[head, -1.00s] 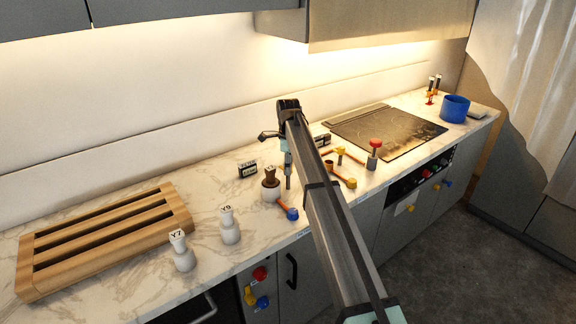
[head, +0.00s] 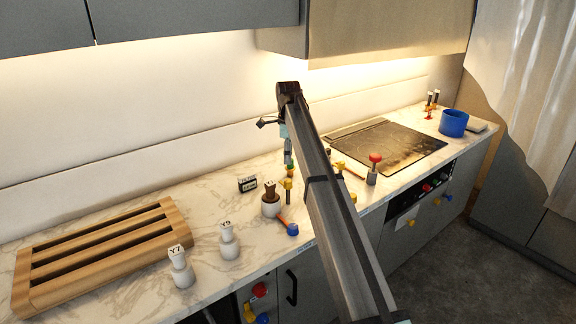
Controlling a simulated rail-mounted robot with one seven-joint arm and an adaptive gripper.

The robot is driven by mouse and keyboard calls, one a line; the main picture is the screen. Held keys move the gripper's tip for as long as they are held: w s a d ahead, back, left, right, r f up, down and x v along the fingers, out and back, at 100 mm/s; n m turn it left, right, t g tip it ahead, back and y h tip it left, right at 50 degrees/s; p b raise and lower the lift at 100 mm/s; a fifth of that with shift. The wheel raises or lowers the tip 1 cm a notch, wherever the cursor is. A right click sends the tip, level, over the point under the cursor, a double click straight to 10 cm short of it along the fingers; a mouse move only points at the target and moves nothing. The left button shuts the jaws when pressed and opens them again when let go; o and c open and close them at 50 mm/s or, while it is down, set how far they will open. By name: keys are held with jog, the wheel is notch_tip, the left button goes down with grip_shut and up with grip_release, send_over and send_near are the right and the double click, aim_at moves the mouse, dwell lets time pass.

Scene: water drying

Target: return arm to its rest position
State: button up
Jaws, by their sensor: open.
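My arm (head: 335,200) reaches up and away over the counter in the head view, with its far end raised. My gripper (head: 263,122) shows as a small dark part left of that end. It is open, with no object visible in it, and hangs above the counter, clear of the things there. Its fingertips are small and hard to make out. The arm hides part of the counter behind it.
A wooden slatted rack (head: 100,255) lies at left, with white-based pieces Y7 (head: 181,268) and Y9 (head: 228,241) beside it. A brown-topped piece (head: 270,200), a black box (head: 247,183) and a red-topped peg (head: 374,170) stand farther right. A blue pot (head: 453,123) stands beyond the cooktop (head: 398,142).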

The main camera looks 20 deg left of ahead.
jog(key=shift+r, duration=0.6)
